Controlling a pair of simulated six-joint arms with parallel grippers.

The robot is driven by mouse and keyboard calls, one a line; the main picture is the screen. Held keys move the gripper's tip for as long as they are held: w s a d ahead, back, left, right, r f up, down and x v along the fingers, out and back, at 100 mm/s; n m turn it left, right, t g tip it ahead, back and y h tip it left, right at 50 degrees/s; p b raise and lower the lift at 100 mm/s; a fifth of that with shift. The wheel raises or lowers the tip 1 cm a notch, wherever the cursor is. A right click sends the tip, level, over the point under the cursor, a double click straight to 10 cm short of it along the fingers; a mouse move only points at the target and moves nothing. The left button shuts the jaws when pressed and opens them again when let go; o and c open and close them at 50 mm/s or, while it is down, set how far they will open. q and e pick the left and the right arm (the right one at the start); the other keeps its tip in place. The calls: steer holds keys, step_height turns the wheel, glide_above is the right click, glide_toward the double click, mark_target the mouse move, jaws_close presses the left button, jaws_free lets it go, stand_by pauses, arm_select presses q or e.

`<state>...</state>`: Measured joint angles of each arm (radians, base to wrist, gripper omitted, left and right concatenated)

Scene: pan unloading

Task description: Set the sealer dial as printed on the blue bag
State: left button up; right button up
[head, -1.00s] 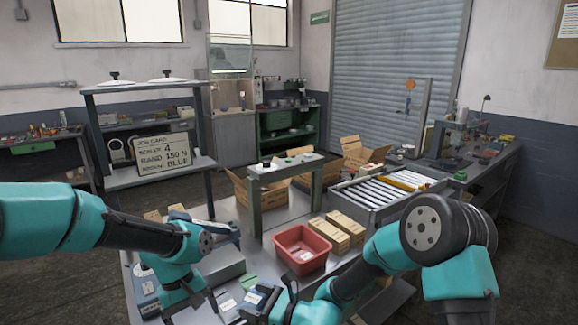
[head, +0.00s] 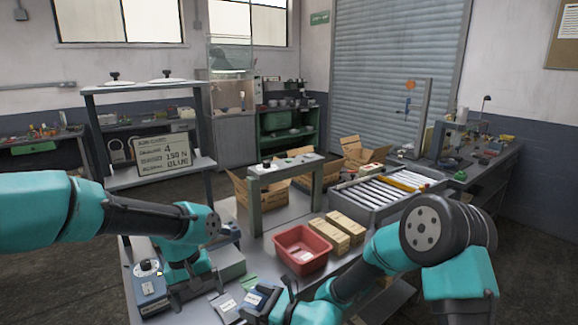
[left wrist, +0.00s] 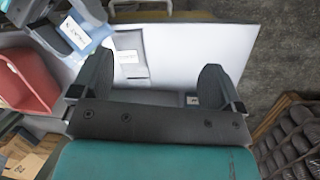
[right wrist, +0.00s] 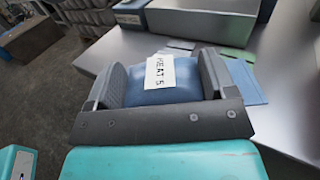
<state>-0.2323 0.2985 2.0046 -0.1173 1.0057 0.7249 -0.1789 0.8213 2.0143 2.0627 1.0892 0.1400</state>
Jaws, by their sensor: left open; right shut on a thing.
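The blue bag (right wrist: 190,90) is in my right gripper (right wrist: 160,85), which is shut on it. Its white label (right wrist: 160,72) reads "HEAT 5" in the right wrist view. In the head view the bag (head: 258,298) is low over the front of the table.
A grey pouch with a label (left wrist: 130,55) and a green pouch (head: 248,281) lie on the table. A red bin (head: 302,249) and brown boxes (head: 345,230) stand to the right. Rollers (head: 385,190) are behind.

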arm_select(q)
steer(key=w+d+r+m+y, duration=0.2)
steer(key=w+d+m, duration=0.2)
steer(key=d+m, duration=0.1)
steer(key=s+a+f+n+h, duration=0.2)
steer(key=s+a+f+n, duration=0.3)
steer(key=s+a+n, duration=0.15)
steer(key=s+d+f+m+g, duration=0.1)
steer(key=s+f, duration=0.4)
steer(key=f, duration=0.8)
steer(key=s+d+f+m+g+h, duration=0.1)
steer(key=s+d+f+m, duration=0.2)
steer(key=f, duration=1)
steer(key=shift+s+d, duration=1.45)
steer(key=shift+s, duration=0.15)
steer(key=shift+r, duration=0.15)
